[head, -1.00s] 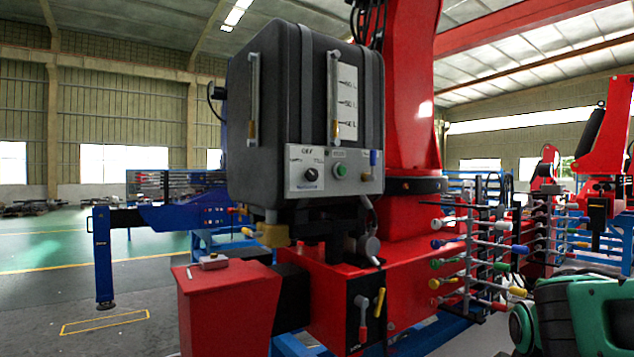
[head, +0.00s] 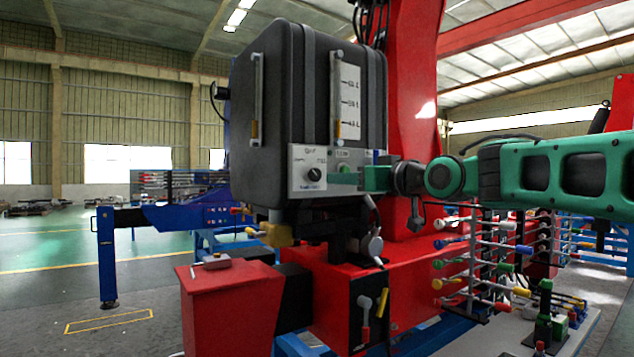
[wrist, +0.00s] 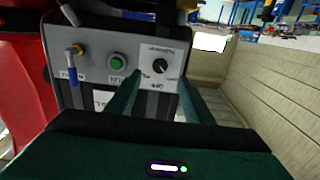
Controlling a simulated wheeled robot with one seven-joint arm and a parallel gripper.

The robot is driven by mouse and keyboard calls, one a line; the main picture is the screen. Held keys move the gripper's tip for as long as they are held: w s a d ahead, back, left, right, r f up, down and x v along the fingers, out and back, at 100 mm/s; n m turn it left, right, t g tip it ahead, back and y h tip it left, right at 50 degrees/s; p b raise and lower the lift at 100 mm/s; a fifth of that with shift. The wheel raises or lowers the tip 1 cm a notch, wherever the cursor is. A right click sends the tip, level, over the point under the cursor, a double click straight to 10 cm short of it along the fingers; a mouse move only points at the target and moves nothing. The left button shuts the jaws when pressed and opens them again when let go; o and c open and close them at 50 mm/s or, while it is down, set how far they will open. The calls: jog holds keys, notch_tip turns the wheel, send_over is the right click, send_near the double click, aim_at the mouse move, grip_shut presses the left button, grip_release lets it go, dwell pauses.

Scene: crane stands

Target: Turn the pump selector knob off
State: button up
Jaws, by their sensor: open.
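The pump selector knob (head: 314,174) is a small black dial on a pale plate at the lower left of the grey control panel, below the dark tank (head: 290,100). It also shows in the wrist view (wrist: 159,66), with the "OFF" label below it there. The exact way its pointer faces is hard to read. My gripper (head: 345,178) is green and reaches in from the right, in front of the panel. In the wrist view its two fingers (wrist: 157,92) stand apart, one on each side of the knob's plate, with nothing between them. Contact with the knob is not visible.
A green button (wrist: 116,62) and a blue-tipped valve (wrist: 74,62) sit beside the knob on the panel. A red box (head: 228,305) stands below the tank at left. A rack of coloured levers (head: 475,260) stands at lower right. Open floor lies at left.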

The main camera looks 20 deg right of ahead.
aim_at(316, 176)
jog(key=x, duration=1)
jog(key=shift+w+a+r, duration=0.2)
jog(key=shift+w+r, duration=0.05)
jog(key=shift+w, duration=0.1)
jog(key=shift+c, duration=0.2)
